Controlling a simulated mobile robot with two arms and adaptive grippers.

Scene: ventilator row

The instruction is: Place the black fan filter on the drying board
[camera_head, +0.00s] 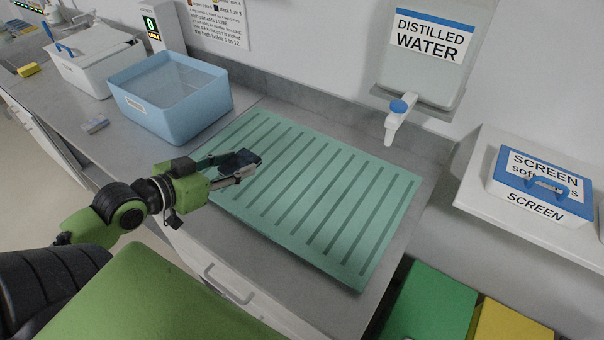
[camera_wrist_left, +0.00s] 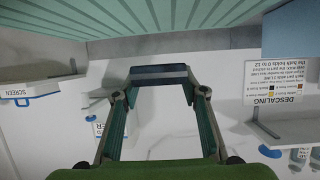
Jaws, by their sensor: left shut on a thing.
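The black fan filter (camera_head: 239,159) is a small, dark, flat block held above the left part of the drying board. It also shows in the left wrist view (camera_wrist_left: 160,72), across the fingertips. My left gripper (camera_head: 236,167) is shut on it, with one finger at each end. The drying board (camera_head: 335,215) is a green ribbed sheet lying on the grey counter, and it also shows along the top of the left wrist view (camera_wrist_left: 150,18). The exact gap between filter and board is hard to tell. My right gripper is in neither view.
A blue water tub (camera_head: 170,100) stands left of the board, with a white lidded box (camera_head: 92,62) beyond it. A distilled water tank (camera_head: 425,60) with a tap (camera_head: 398,115) hangs behind the board. A SCREEN box (camera_head: 540,185) sits on the right shelf. The board is bare.

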